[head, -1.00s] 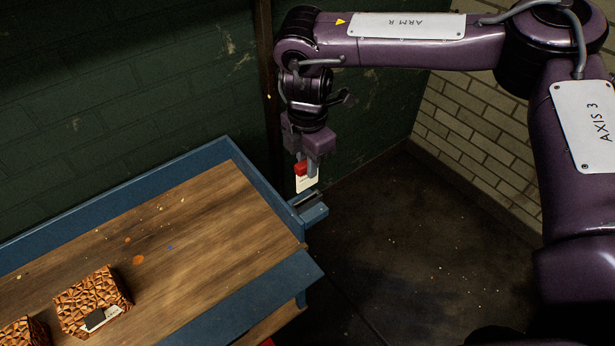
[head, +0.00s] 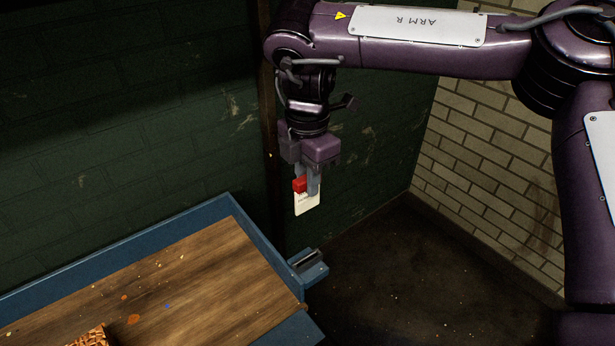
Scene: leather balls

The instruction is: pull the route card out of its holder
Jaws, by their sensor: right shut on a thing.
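The route card (head: 308,204) is a small white card with a red top part, and it hangs upright from my right gripper (head: 306,188). The right gripper is shut on the card near its red top. The card holder (head: 309,266) is a blue-grey bracket with a slot, fixed at the right end of the bench. The card is above the holder and apart from it, with clear space between them. The fingers hide part of the card. My left gripper is not in view.
The bench (head: 165,290) has a wooden top with a raised blue rim and a few small scraps on it. A brown patterned ball or block (head: 92,337) shows at the bottom edge. A dark green wall stands behind, and open floor (head: 430,270) lies to the right.

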